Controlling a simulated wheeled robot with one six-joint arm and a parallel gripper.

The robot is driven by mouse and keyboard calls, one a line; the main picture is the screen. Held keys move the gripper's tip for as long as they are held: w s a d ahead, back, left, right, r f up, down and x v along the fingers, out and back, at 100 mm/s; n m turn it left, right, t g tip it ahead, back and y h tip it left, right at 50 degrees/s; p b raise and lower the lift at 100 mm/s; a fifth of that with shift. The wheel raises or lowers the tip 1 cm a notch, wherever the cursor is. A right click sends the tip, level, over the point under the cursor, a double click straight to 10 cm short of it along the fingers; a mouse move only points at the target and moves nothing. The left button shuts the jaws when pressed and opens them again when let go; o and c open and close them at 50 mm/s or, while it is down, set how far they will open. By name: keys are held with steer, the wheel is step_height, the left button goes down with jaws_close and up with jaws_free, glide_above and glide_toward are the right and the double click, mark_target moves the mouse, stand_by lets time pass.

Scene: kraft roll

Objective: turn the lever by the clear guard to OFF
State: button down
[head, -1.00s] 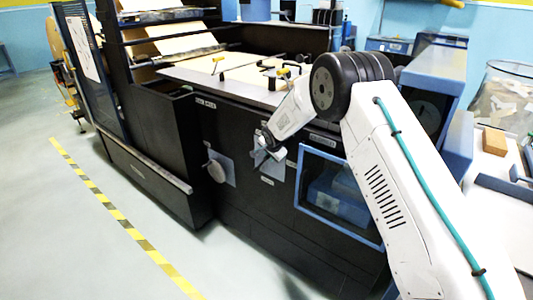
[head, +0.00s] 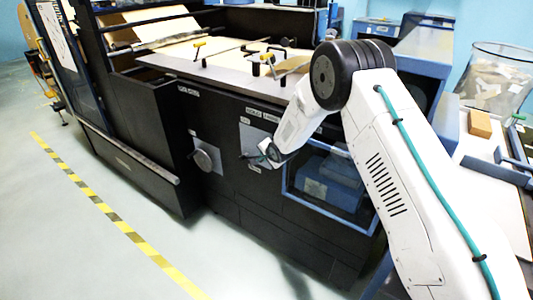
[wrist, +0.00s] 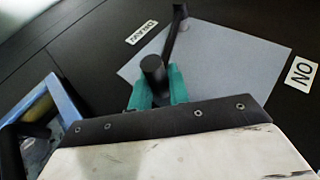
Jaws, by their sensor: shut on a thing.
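The lever (wrist: 176,35) is a dark bar with a black cylindrical grip (wrist: 153,70) on a pale grey plate (wrist: 235,62). In the head view my gripper (head: 268,153) is at the plate (head: 252,138), partly covering the lever. The clear guard (head: 325,188) is a blue-framed window just right of the plate. A label (wrist: 302,74) beside the plate reads ON upside down. No OFF label is legible.
The machine's worktop (head: 225,75), with yellow-handled clamps, lies above. A blue frame corner (wrist: 45,100) is close at left in the wrist view. The floor (head: 90,240) at front left is open.

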steer(key=shift+s+d+f, duration=0.1)
steer(key=shift+s+f, duration=0.15)
steer(key=shift+f, duration=0.25)
steer(key=shift+s+d+f, duration=0.1)
steer(key=shift+s+f, duration=0.15)
steer(key=shift+f, duration=0.25)
steer(key=shift+s+a+f, duration=0.1)
steer(key=c, duration=1.3)
jaws_free()
